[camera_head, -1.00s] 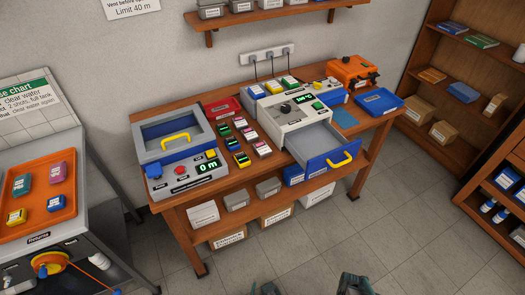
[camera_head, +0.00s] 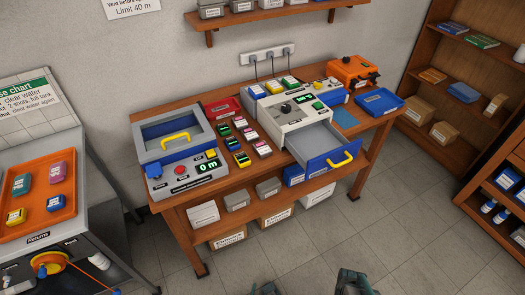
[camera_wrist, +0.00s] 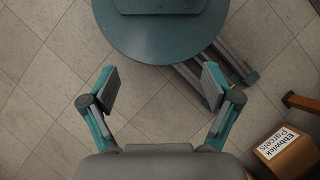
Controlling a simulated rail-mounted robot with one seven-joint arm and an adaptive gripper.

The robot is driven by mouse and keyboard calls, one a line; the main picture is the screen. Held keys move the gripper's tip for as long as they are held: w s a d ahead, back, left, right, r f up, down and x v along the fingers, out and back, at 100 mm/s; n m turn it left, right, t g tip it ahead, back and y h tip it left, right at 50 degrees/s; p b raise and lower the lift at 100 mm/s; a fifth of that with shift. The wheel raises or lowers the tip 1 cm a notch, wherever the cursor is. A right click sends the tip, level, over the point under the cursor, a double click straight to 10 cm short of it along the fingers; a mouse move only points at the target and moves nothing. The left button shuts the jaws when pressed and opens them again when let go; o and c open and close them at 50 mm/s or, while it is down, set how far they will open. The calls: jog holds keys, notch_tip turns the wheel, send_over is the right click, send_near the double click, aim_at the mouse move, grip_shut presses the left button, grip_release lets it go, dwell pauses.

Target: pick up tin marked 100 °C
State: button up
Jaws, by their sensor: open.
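My gripper (camera_wrist: 160,88) is open and empty in the wrist view, above the tiled floor. Its two fingers also show at the bottom edge of the head view (camera_head: 310,286), in front of and well apart from the bench. I cannot read a 100 °C mark on any tin. Grey labelled tins stand on the bench's lower shelf, one at the middle (camera_head: 236,200) and one to its right (camera_head: 267,187). More grey tins (camera_head: 241,6) stand on the wall shelf, partly cut off by the top edge. Small coloured cartridges (camera_head: 239,122) sit on the bench top.
A grey unit (camera_head: 290,118) on the bench has its blue-fronted drawer (camera_head: 332,158) pulled out. A lidded chamber (camera_head: 175,140) stands left of it. An orange tray (camera_head: 38,228) is at left. A parcel box (camera_wrist: 287,150) sits on the floor. The floor before the bench is clear.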

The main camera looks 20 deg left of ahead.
jog(key=w+a+r+n+t+b, duration=0.1)
jog(key=w+a+r, duration=0.15)
jog(key=w, duration=0.35)
jog(key=w+a+r+t, duration=0.1)
jog(key=w+a+t, duration=0.1)
jog(key=w+a, duration=0.3)
jog(key=n+t+y+b, duration=0.2)
jog(key=n+t+y, duration=0.65)
jog(key=t, duration=0.35)
send_near(263, 148)
jog(key=f, duration=0.1)
jog(key=shift+m+y, duration=0.35)
jog(key=shift+y, duration=0.1)
jog(key=p+x, duration=0.1)
jog(key=x, duration=0.4)
jog(key=shift+d, duration=0.15)
jog(key=p+x, duration=0.1)
jog(key=x, duration=0.1)
jog(key=p+x, duration=0.1)
jog(key=x, duration=0.1)
jog(key=shift+w+a+r+p, duration=0.2)
jog(key=shift+w+p, duration=0.1)
jog(key=shift+w, duration=0.1)
jog(key=shift+a+f, duration=0.15)
jog(key=shift+f, duration=0.1)
jog(key=shift+r, duration=0.1)
jog(key=c, duration=1.3)
